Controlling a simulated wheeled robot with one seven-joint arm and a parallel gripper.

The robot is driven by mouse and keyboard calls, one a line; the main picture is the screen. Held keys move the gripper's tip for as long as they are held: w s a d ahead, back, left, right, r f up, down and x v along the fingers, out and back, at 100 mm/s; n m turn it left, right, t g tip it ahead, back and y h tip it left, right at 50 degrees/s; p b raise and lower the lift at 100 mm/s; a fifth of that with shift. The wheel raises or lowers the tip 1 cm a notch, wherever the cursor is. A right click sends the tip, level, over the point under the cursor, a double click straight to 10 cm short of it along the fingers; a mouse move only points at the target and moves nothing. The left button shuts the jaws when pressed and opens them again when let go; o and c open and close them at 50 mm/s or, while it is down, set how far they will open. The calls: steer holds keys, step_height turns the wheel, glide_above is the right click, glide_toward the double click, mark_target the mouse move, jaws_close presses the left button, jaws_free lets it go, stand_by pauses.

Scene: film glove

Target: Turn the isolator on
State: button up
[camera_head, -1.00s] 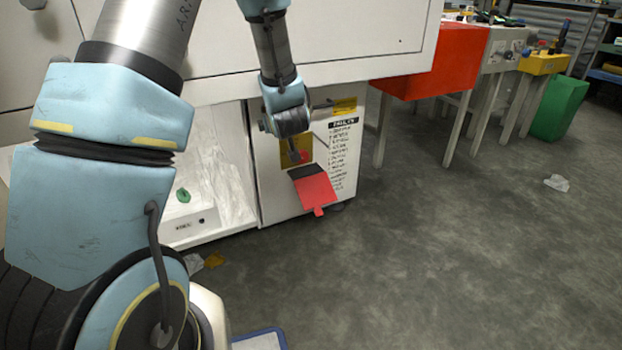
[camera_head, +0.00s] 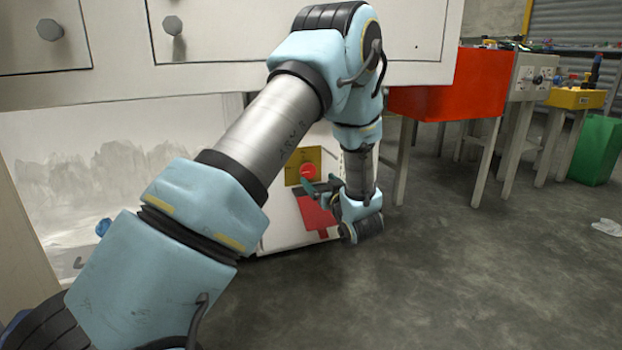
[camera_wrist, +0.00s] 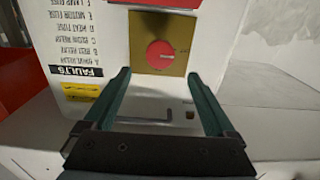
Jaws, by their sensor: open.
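The isolator is a round red knob (camera_head: 308,171) on a brass-yellow plate (camera_head: 291,175), on the white cabinet front under the bench. In the wrist view, which shows the panel upside down, the red knob (camera_wrist: 160,53) has a small pale mark at its right edge, and its plate (camera_wrist: 142,25) is in full view. My gripper (camera_head: 312,188) is close to the knob in the head view. In the wrist view my gripper (camera_wrist: 158,77) has its two teal fingers apart with nothing between them. The fingertips stop just short of the knob in the picture; contact is not visible.
A faults label (camera_wrist: 76,71) and a yellow sticker (camera_wrist: 80,92) are beside the plate. A bent metal handle (camera_wrist: 150,119) shows behind my fingers.

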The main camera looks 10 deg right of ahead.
mark_target(309, 170)
steer(key=w+b, duration=0.1)
steer(key=w, duration=0.1)
steer(key=w+b, duration=0.1)
steer(key=w, duration=0.2)
steer(key=w+a, duration=0.1)
steer(key=w, duration=0.1)
steer(key=shift+w+b, duration=0.35)
steer(key=shift+b, duration=0.05)
steer(key=c, duration=1.3)
